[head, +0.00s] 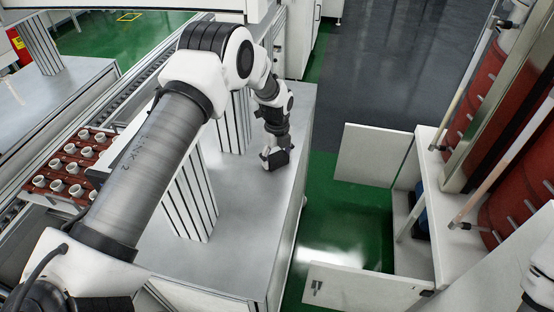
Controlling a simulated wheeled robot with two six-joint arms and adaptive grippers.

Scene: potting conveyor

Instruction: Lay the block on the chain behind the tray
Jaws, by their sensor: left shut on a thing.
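My left arm reaches across the picture from the lower left. My left gripper (274,158) points down over the grey bench top (250,225), near its right edge. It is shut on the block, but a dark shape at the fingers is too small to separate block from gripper. I cannot tell whether the block touches the bench. A red-brown tray (64,175) with several white pots stands on the conveyor at the left, partly hidden by my arm. The conveyor chain (135,91) runs away behind the tray towards the upper right. My right gripper is out of view.
Grey ribbed posts (190,200) stand on the bench between the gripper and the conveyor. Another bench (55,95) lies beyond the conveyor. An open white cabinet (420,262) stands at the right, across a green floor. The bench's front part is clear.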

